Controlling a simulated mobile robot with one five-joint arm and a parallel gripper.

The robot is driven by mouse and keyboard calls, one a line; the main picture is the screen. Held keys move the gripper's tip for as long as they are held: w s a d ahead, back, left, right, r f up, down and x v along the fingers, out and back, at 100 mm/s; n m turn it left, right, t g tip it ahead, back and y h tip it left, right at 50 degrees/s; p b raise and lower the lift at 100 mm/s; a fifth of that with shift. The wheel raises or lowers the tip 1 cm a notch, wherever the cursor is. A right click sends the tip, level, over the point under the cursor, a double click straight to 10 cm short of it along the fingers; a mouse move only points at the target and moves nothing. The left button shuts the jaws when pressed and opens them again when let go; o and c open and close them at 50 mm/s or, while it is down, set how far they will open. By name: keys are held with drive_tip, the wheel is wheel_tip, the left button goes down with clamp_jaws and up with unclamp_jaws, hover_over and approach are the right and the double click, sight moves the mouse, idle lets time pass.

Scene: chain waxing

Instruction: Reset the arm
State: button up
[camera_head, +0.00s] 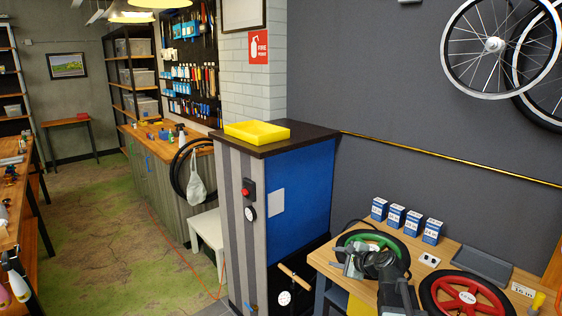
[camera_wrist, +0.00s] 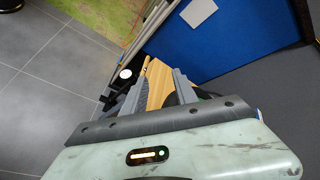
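My gripper (camera_head: 347,256) shows at the lower right of the head view, over the wooden workbench (camera_head: 455,256) and in front of the green-rimmed wheel (camera_head: 398,247). In the wrist view my gripper (camera_wrist: 158,80) has its two fingers spread apart. No held object shows between them; the wooden bench top (camera_wrist: 157,86) shows through the gap. My arm bends up from the bottom edge of the head view and hides part of the green wheel and bench.
A red-rimmed wheel (camera_head: 466,298) lies on the bench at right. Several small blue boxes (camera_head: 412,222) and a grey tray (camera_head: 482,264) stand behind. A blue-sided cabinet (camera_head: 300,200) with a yellow tray (camera_head: 257,132) stands left of the bench. The green floor (camera_head: 110,240) is open.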

drive_tip(key=s+a+f+n+g+b, duration=0.1)
drive_tip(key=s+a+f+n+g, duration=0.3)
drive_tip(key=s+a+f+n, duration=0.55)
drive_tip(key=s+d+f+n+g+h, duration=0.2)
drive_tip(key=s+d+n+g+h, duration=0.1)
drive_tip(key=s+n, duration=0.2)
drive_tip(key=s+d+f+n+g+h, duration=0.2)
drive_tip(key=s+d+n+g, duration=0.1)
drive_tip(key=s, duration=0.5)
drive_tip(key=shift+f+n+g+h, duration=0.15)
drive_tip(key=shift+n+g+h, duration=0.25)
drive_tip(key=shift+n, duration=0.45)
drive_tip(key=shift+s, duration=0.1)
